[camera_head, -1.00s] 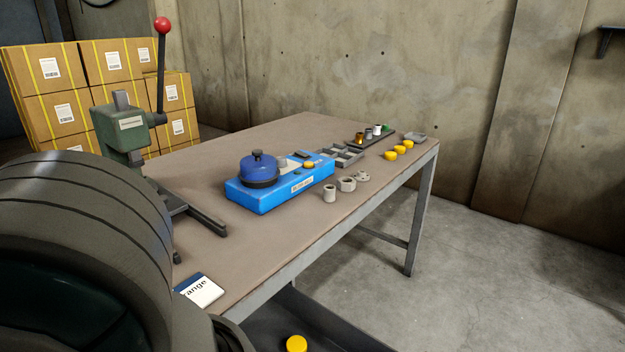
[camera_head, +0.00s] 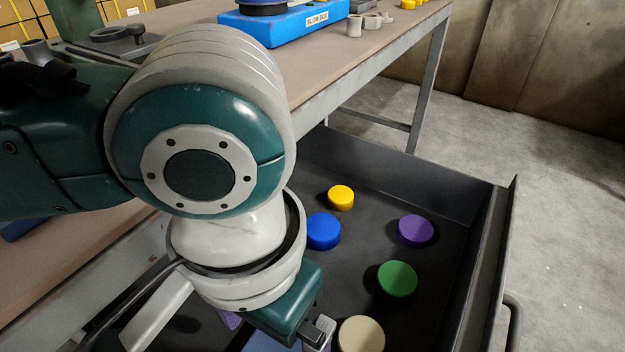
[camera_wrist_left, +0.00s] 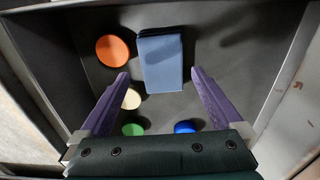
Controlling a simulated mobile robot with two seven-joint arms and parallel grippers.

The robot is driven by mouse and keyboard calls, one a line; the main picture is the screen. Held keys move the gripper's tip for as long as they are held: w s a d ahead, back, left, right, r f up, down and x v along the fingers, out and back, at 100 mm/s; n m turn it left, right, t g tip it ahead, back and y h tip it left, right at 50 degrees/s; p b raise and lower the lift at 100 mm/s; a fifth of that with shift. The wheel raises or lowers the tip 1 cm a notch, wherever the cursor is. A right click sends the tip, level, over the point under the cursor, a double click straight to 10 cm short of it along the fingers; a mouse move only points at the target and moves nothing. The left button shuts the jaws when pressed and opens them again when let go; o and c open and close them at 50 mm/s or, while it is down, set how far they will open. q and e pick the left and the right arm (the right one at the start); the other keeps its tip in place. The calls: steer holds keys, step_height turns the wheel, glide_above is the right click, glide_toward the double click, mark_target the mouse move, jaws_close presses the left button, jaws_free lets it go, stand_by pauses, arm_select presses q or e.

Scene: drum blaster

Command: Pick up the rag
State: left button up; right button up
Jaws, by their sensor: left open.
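The rag (camera_wrist_left: 160,58) is a folded grey-blue cloth lying on the dark floor of the drawer in the left wrist view. In the head view only a bluish patch of it (camera_head: 268,342) shows at the bottom edge, partly behind my gripper. My left gripper (camera_wrist_left: 160,73) is open, its two purple fingers spread to either side of the rag's near end. The rag lies between and beyond the fingertips; the height gap is hard to tell. My right gripper is not in view.
The open drawer (camera_head: 478,215) holds several round pucks: yellow (camera_head: 341,197), blue (camera_head: 323,231), purple (camera_head: 415,230), green (camera_head: 397,279), cream (camera_head: 361,336) and orange (camera_wrist_left: 112,50).

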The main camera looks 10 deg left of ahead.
mark_target(272, 350)
arm_select(q)
step_height(272, 350, down, 4)
steer(key=b, duration=0.2)
steer(key=shift+w+a+f+b, duration=0.1)
steer(key=shift+w+a+b, duration=0.05)
steer(key=shift+b, duration=0.2)
steer(key=shift+f, duration=0.4)
steer(key=shift+r, duration=0.1)
steer(key=c, duration=1.1)
steer(key=shift+r+p, duration=4.75)
steer(key=shift+r, duration=5.25)
